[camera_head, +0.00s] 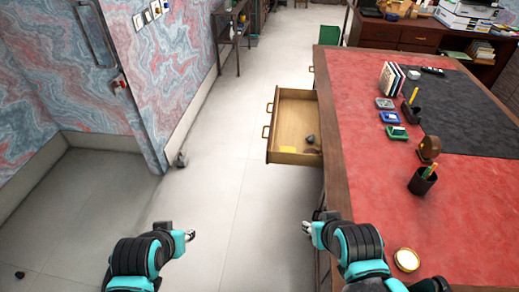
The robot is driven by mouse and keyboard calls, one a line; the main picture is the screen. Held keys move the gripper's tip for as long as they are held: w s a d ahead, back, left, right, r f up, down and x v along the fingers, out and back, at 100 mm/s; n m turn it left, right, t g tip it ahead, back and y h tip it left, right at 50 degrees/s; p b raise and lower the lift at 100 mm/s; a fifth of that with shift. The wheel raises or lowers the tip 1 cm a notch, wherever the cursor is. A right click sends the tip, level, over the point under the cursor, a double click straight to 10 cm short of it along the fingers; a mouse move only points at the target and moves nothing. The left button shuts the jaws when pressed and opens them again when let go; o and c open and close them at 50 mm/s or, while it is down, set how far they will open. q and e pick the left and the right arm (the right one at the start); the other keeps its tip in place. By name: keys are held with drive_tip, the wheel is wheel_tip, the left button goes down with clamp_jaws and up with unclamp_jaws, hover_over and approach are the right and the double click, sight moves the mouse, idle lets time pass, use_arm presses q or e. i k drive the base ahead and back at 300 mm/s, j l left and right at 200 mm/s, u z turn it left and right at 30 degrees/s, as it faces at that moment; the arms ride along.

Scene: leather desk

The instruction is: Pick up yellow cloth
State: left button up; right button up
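A small flat yellow patch (288,149), which looks like the yellow cloth, lies inside the open wooden drawer (285,158), at its near end. A small dark object (310,139) lies beside it to the right. My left gripper (190,234) is over the floor, to the left of and nearer than the drawer. My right gripper (307,228) is by the desk's left edge, nearer than the drawer. Both grippers are apart from the yellow patch. The fingers are too small to tell open from shut.
The red-topped desk (365,150) fills the right side, with a pen cup (422,181), a round yellow-rimmed item (406,259), a wooden stamp (429,149) and upright books (391,78). The floor (225,190) left of the drawer is mostly clear. A patterned wall (165,75) stands at left.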

sight(283, 148)
drive_tip(key=i+j+u, duration=0.1)
drive_tip(key=u, duration=0.3)
drive_tip(key=i+j+u, duration=0.1)
drive_tip(key=u, duration=0.35)
drive_tip(key=i+l+z, duration=0.1)
drive_tip(key=i+z, duration=0.2)
drive_tip(key=z, duration=0.15)
drive_tip(key=i+z, duration=0.3)
drive_tip(key=z, duration=0.15)
drive_tip(key=i+j+z, duration=0.15)
drive_tip(key=i+z, duration=0.15)
drive_tip(key=z, duration=0.15)
drive_tip(key=i+z, duration=0.1)
drive_tip(key=z, duration=0.65)
drive_tip(key=i+j+z, duration=0.1)
drive_tip(key=z, duration=0.3)
drive_tip(key=j+z, duration=0.15)
drive_tip(key=z, duration=0.2)
